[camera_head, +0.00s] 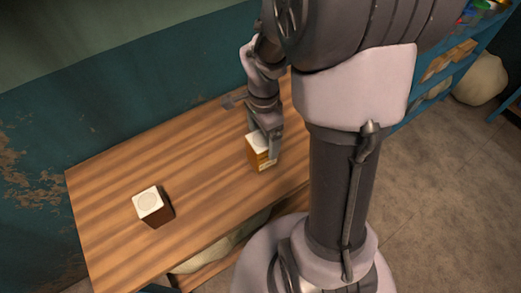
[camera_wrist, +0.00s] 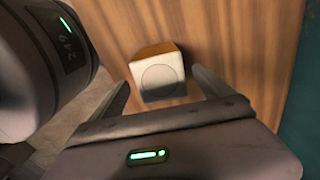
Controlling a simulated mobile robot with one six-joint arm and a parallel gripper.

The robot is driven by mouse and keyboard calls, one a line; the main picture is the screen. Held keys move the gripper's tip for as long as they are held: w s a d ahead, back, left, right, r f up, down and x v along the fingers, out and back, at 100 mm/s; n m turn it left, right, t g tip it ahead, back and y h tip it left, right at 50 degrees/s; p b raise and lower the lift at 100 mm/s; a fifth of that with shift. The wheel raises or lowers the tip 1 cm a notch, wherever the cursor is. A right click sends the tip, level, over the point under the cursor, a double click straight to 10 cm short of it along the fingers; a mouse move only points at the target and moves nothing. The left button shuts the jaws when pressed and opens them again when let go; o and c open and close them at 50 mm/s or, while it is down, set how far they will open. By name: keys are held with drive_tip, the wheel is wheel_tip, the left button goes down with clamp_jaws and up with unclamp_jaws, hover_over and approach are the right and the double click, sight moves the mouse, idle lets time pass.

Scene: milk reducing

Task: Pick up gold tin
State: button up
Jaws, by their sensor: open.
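The gold tin (camera_head: 260,154) is a small box with a pale top and golden-orange sides, standing on the wooden table near its right part. My gripper (camera_head: 269,143) is right over it and hides part of its top and right side. In the wrist view the tin (camera_wrist: 160,76) shows its pale top with a round outline and a golden side. My gripper (camera_wrist: 160,80) is open there, with one finger on either side of the tin in the picture. I cannot tell whether the fingers touch it.
A second box (camera_head: 152,205) with a pale top and dark brown sides stands at the left of the wooden table (camera_head: 200,165). The table between the boxes is clear. A teal wall (camera_head: 130,95) runs behind it. A blue shelf (camera_head: 455,62) stands at the right.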

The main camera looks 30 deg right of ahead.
wheel_tip(320, 180, down, 5)
drive_tip(key=shift+a+r+b, duration=0.1)
drive_tip(key=shift+b, duration=0.95)
drive_tip(key=shift+r, duration=0.2)
clamp_jaws()
